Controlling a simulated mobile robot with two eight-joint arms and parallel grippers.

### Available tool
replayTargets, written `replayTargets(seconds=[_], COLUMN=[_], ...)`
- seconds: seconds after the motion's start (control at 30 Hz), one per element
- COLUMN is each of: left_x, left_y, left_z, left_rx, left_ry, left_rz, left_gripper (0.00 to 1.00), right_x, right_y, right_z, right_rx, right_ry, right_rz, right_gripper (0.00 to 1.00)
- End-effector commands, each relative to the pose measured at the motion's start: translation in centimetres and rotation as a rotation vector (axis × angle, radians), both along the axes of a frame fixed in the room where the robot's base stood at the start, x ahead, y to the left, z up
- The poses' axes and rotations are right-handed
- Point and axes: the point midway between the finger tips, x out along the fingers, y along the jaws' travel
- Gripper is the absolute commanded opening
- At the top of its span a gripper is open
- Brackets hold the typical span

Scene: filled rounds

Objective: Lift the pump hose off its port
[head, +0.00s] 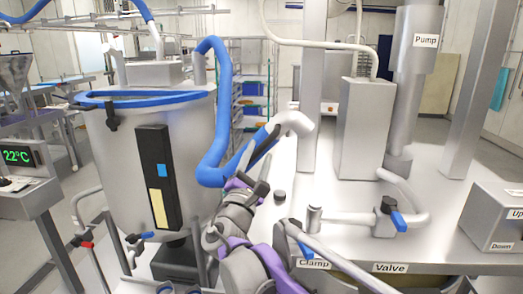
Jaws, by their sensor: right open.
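A thick blue hose (219,110) arches from the tank's top right, drops along its side and bends up toward a pale elbow pipe (293,120). No label marks it as the pump hose. My right gripper (265,146) is open, with its dark fingers beside the hose's upper end just below the elbow. I cannot tell whether the fingers touch the hose. The hose end and the port joint are partly hidden by the gripper. The pump (412,85) is a labelled grey column at the right. My left gripper is not clearly in view.
The steel tank (190,120) stands left of my right arm. The steel deck carries a tall box (363,130), a blue-handled valve (388,216) and a clamp lever (299,240). A control box (492,217) sits at the right edge. Deck right of the gripper is partly clear.

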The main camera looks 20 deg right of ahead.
Motion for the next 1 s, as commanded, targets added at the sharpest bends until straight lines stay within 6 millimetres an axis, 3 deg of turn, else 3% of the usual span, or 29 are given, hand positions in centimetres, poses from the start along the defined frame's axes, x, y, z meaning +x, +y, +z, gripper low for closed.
replayTargets(seconds=[0.2,0.4,1.0], left_x=[-0.6,-0.8,-0.8], left_y=[0.0,0.0,0.0], left_z=[-1.4,-1.8,-1.8], left_rx=[0.0,0.0,0.0], left_ry=[0.012,0.015,0.015], left_rz=[0.0,0.0,0.0], left_gripper=[0.5,0.5,0.5], right_x=[-3.1,-4.8,-5.2], right_y=[2.9,4.2,4.2], right_z=[-2.0,-2.8,-3.1], right_rx=[0.001,0.001,0.015], right_ry=[0.002,0.001,0.003], right_rz=[0.005,0.002,-0.001], right_gripper=[0.52,0.52,0.52])
